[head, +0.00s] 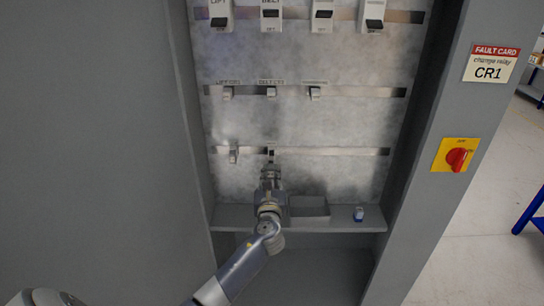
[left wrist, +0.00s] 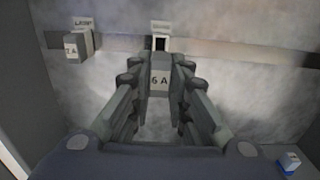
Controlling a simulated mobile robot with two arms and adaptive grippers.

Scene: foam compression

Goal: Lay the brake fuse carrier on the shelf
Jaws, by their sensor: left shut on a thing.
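My left gripper (head: 269,172) is at the lowest rail of the cabinet. It is shut on a grey fuse carrier marked "6 A" (left wrist: 159,80), held between the fingertips in the left wrist view. Just above the carrier is a pale holder with a dark opening (left wrist: 161,43). I cannot tell whether carrier and holder still touch. The carrier's label name is not readable, and the fingers mostly hide it in the head view. The grey shelf (head: 345,224) runs across the cabinet below the gripper. My right gripper is not in view.
An open grey tray (head: 309,210) and a small blue-and-white item (head: 359,213) stand on the shelf. Another carrier (head: 234,154) sits left on the same rail. More units fill the upper rails. Cabinet walls bound both sides; the right one bears a red-yellow switch (head: 456,156).

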